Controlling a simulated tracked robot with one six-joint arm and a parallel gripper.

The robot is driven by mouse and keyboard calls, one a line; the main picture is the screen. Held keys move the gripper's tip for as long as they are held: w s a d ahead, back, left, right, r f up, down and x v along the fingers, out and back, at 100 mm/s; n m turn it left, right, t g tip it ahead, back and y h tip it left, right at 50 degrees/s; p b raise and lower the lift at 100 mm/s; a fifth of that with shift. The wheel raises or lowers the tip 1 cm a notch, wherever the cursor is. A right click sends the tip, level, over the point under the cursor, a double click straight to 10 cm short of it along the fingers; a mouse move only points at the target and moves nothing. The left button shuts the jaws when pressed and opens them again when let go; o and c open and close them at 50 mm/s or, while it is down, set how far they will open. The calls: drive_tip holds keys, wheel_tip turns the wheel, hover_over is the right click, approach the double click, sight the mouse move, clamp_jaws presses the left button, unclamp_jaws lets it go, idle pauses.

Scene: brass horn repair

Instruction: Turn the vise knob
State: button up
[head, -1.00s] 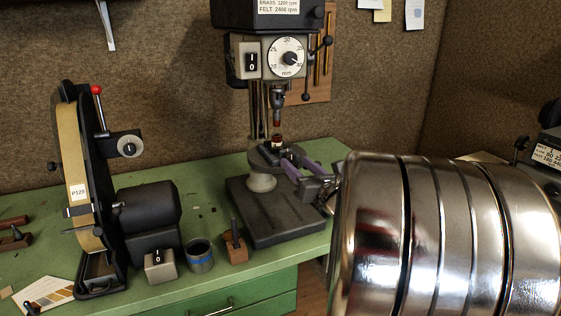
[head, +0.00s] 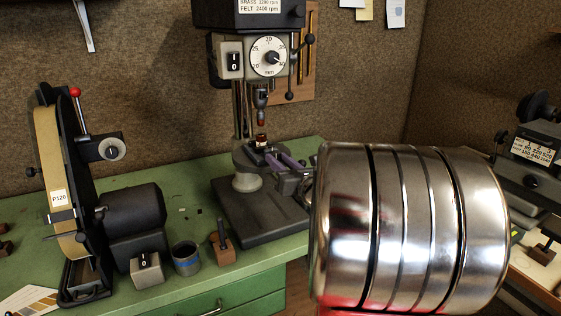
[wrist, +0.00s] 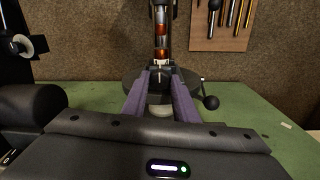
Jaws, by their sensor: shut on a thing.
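The vise (head: 250,157) sits on the drill press table, with a small brass-and-red piece (head: 262,141) upright in it below the chuck. My gripper (head: 270,157) reaches in from the right, and its purple fingers are at the front of the vise. In the wrist view my gripper (wrist: 160,80) has one finger on each side of the dark vise knob (wrist: 160,76), which shows a pale line, and is shut on it. The knob is too small to make out in the head view. My arm's large shiny links hide the bench to the right.
The drill press (head: 248,60) stands on the green bench (head: 190,215). A belt sander (head: 68,190), a switch box (head: 146,267), a cup (head: 187,258) and a small wooden block (head: 222,248) stand to its left. A black ball-ended lever (wrist: 211,102) is right of the fingers.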

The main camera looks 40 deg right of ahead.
drive_tip(key=shift+c, duration=0.7)
drive_tip(key=shift+d, duration=0.3)
drive_tip(key=shift+c, duration=0.5)
drive_tip(key=shift+a, duration=0.15)
drive_tip(key=shift+m, duration=0.3)
drive_tip(key=m, duration=0.3)
drive_tip(key=shift+m, duration=2.1)
drive_tip(key=shift+f, duration=0.1)
